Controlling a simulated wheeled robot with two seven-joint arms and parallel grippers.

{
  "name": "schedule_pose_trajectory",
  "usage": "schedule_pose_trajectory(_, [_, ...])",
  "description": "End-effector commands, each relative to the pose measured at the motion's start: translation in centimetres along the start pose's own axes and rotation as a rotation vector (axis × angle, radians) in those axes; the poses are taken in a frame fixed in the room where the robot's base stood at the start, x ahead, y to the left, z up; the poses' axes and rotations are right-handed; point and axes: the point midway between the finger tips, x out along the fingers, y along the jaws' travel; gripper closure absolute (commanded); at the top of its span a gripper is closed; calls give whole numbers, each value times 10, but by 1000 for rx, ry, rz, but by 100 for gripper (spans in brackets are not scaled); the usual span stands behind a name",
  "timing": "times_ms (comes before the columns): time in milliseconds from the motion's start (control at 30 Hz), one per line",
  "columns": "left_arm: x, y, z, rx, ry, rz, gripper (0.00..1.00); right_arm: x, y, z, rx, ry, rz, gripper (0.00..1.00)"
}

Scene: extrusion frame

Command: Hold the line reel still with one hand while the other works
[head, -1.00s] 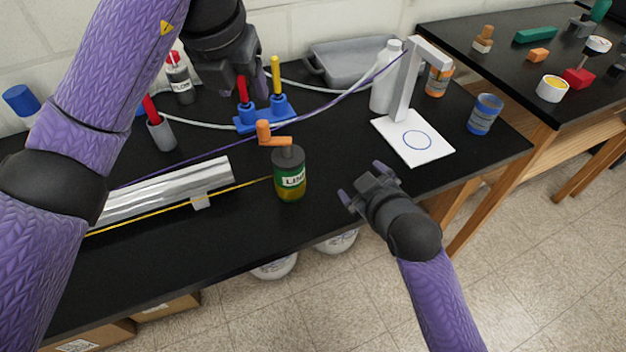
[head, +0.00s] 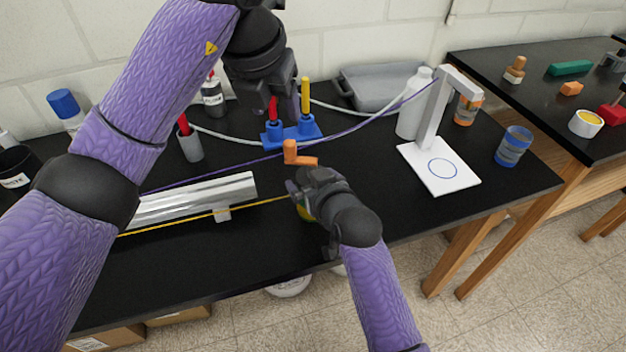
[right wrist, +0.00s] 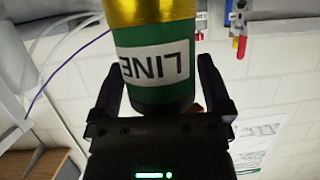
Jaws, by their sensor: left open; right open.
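The line reel, a green and yellow can labelled LINE (right wrist: 155,65), stands between the fingers of my right gripper in the right wrist view. The right fingers are open around the reel, with a gap at least on the right side. A yellow line (head: 200,218) runs left from the reel along the metal channel (head: 195,198). My left gripper (head: 286,108) is open and empty, above the table near the blue stand with red and yellow pegs (head: 291,134).
A white stand (head: 440,172) with a blue circle on its base, a white bottle (head: 414,105) and a blue can (head: 513,147) are at the right. A grey tray (head: 380,88) lies at the back. The black table's front left is clear.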

Motion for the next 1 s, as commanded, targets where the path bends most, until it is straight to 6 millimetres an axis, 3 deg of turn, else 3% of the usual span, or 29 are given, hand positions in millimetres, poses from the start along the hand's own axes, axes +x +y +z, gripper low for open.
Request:
schedule_pose_trajectory(133, [0, 0, 0, 0, 0, 0, 41, 0, 0, 0, 0, 0, 0, 2])
schedule_pose_trajectory(500, [0, 0, 0, 0, 0, 0, 41, 0, 0, 0, 0, 0, 0, 80])
schedule_pose_trajectory(800, [0, 0, 0, 0, 0, 0, 41, 0, 0, 0, 0, 0, 0, 83])
schedule_pose_trajectory(867, [-1, 0, 0, 4, -3, 1, 35, 0, 0, 0, 0, 0, 0, 83])
schedule_pose_trajectory(1000, [-13, 3, 2, 60, -43, 1, 35, 0, 0, 0, 0, -1, 0, 83])
